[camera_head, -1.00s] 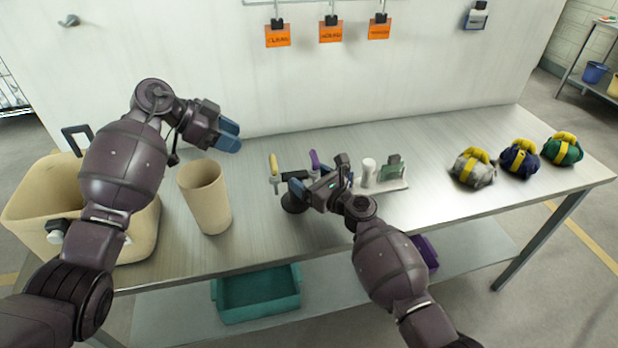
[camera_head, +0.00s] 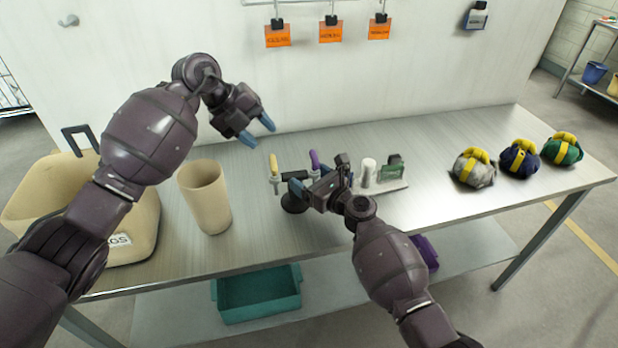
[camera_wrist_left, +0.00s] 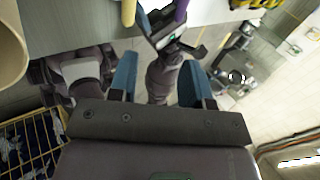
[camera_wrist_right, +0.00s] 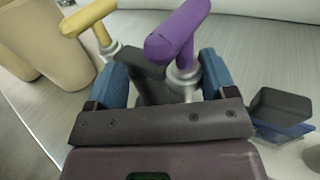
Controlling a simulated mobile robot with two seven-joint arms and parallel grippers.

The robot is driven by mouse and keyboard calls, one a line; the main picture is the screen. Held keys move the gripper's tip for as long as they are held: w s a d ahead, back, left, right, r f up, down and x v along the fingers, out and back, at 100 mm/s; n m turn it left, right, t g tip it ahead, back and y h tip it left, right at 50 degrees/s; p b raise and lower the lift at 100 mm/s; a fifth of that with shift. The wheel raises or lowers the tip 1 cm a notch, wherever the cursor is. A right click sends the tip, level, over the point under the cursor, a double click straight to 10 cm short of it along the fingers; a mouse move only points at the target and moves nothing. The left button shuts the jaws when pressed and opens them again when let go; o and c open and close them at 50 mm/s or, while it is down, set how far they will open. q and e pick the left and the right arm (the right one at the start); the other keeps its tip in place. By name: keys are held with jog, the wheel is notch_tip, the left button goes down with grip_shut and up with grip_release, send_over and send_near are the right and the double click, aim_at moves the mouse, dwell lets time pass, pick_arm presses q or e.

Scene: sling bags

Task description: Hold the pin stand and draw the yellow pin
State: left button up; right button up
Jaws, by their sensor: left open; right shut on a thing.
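The yellow pin (camera_head: 273,164) stands upright in the pin stand at the table's middle, with the purple pin (camera_head: 314,160) to its right. The dark pin stand (camera_head: 291,204) shows its round base beside my right gripper (camera_head: 311,190). In the right wrist view, that gripper is shut on the dark body of the pin stand (camera_wrist_right: 150,88). The yellow pin's handle (camera_wrist_right: 88,18) and purple handle (camera_wrist_right: 180,35) rise beyond the fingers. My left gripper (camera_head: 257,132) is open and empty, above and behind the yellow pin. In the left wrist view the yellow pin (camera_wrist_left: 128,12) is at the top edge.
A beige cup (camera_head: 205,198) stands left of the stand, and a beige bin (camera_head: 140,235) is farther left. A tray (camera_head: 398,185) with a white cylinder (camera_head: 368,172) and a green piece is to the right. Several sling bags (camera_head: 473,168) sit at the table's right end.

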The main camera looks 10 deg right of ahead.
aim_at(273, 162)
pick_arm(q)
jog(key=d+m+y, duration=0.1)
jog(key=m+y, duration=0.1)
jog(key=m, duration=0.8)
jog(key=d+m+t+y, duration=0.1)
jog(key=m+y, duration=0.1)
jog(key=m, duration=0.9)
jog(key=s+d+f+m+t+y, duration=0.1)
jog(key=m+y, duration=0.1)
jog(key=m, duration=0.9)
jog(key=shift+f, duration=0.1)
jog(key=m, duration=0.2)
jog(key=m+y, duration=0.1)
jog(key=m, duration=0.1)
jog(key=shift+w+a+f+m+t, duration=0.2)
jog(key=shift+m+t, duration=0.1)
jog(key=shift+m, duration=0.1)
jog(key=shift+x, duration=4.5)
jog(key=shift+a, duration=0.1)
